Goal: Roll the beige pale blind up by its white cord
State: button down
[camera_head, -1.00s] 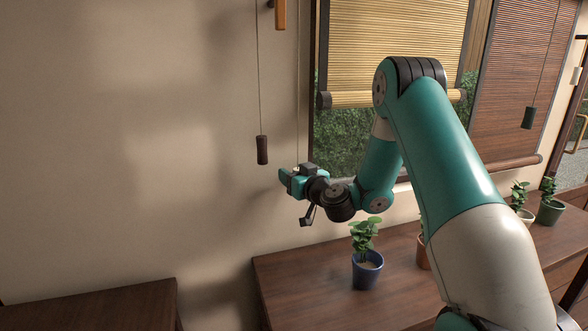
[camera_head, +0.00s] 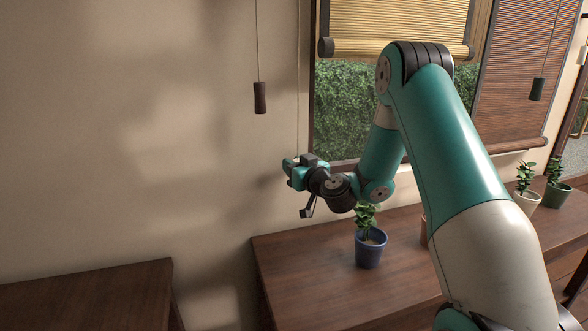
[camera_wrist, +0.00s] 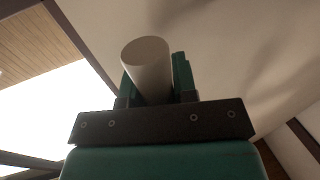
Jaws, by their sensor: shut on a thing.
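The beige blind (camera_head: 400,20) hangs in the upper middle of the head view, its lower roll (camera_head: 395,47) level across the window with hedge showing below. A thin pale cord (camera_head: 298,100) runs down the wall left of the window to my gripper (camera_head: 298,170). In the wrist view, my gripper (camera_wrist: 158,85) is shut on a white, round-ended cord pull (camera_wrist: 148,68) between its two green fingers. The pull is hard to make out in the head view. The blind's top edge is outside the picture.
A dark pull (camera_head: 260,97) hangs left of my gripper; another dark pull (camera_head: 537,88) hangs by the brown blind (camera_head: 520,90). Potted plants, including a blue pot (camera_head: 370,248), stand on the wooden counter (camera_head: 310,270) below. The wall at left is bare.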

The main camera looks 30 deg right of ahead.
notch_tip(320, 180, down, 9)
jog(key=b, duration=0.9)
jog(key=shift+r, duration=0.1)
jog(key=c, duration=0.9)
grip_release()
jog(key=shift+r, duration=0.1)
jog(key=shift+s, duration=0.1)
jog(key=s+b, duration=1.7)
jog(key=shift+s+a, duration=0.15)
jog(key=shift+a, duration=0.05)
